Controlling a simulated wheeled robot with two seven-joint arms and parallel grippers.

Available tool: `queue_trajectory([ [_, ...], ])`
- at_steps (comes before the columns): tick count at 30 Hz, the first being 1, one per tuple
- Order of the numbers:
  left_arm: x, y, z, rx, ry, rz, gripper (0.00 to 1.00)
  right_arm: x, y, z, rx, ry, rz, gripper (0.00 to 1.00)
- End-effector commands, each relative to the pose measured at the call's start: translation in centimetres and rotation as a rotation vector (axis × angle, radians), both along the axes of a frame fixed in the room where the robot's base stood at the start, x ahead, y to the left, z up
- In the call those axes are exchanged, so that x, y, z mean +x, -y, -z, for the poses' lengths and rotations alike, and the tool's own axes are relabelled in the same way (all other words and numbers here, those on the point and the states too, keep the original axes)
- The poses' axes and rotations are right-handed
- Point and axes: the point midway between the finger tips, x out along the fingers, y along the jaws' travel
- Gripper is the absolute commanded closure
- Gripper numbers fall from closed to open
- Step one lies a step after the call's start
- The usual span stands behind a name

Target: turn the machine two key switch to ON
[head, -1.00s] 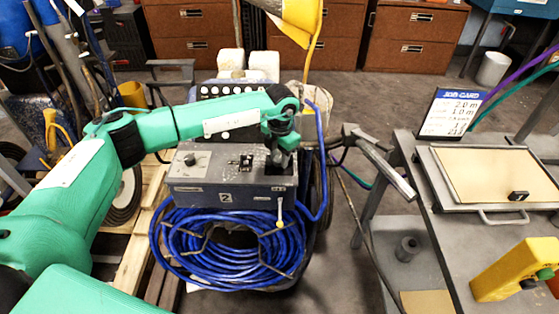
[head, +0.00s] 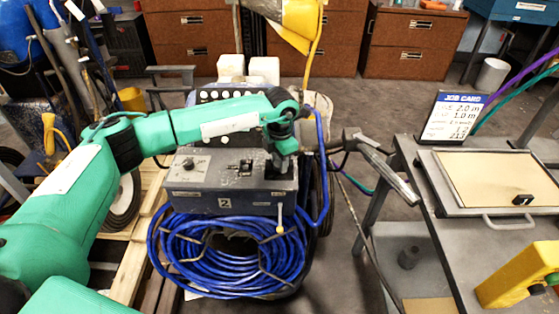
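Machine two is a grey control box (head: 230,205) with a "2" label on its front, above a coil of blue hose (head: 235,255). Its top carries a round dark knob (head: 189,163) at the left and a small dark switch part (head: 245,167) near the middle. I cannot tell which fitting is the key switch. My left gripper (head: 280,168) points down over the right end of the box top, close to or touching it. It hides what lies under it, and its fingers are too small and dark to read. My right gripper is out of view.
A handlebar with a grey grip (head: 388,172) sticks out right of the machine. A grey table (head: 440,215) at the right bears a job card (head: 453,117), a tan board (head: 495,180) and a yellow box (head: 520,272).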

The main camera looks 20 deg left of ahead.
Motion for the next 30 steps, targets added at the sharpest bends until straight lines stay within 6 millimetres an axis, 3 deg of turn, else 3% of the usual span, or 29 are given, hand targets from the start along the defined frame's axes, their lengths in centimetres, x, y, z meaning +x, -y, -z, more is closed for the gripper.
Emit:
queue_trajectory([
  [1, 0.1, 0.0, -0.1, 0.000, 0.001, -0.001, 0.58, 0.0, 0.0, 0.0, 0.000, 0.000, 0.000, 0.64],
  [3, 0.0, 0.0, -0.1, 0.000, 0.001, -0.001, 0.48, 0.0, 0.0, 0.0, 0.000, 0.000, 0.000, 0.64],
  [14, 0.0, 0.0, -0.6, -0.001, 0.002, -0.001, 0.48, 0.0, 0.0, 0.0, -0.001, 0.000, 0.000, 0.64],
  [17, 0.1, 0.1, -2.0, -0.001, 0.004, 0.000, 0.48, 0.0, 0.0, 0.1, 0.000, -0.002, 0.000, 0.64],
  [30, -0.2, 0.3, -11.4, -0.001, 0.004, -0.001, 0.48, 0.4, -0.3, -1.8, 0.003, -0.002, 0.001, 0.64],
])
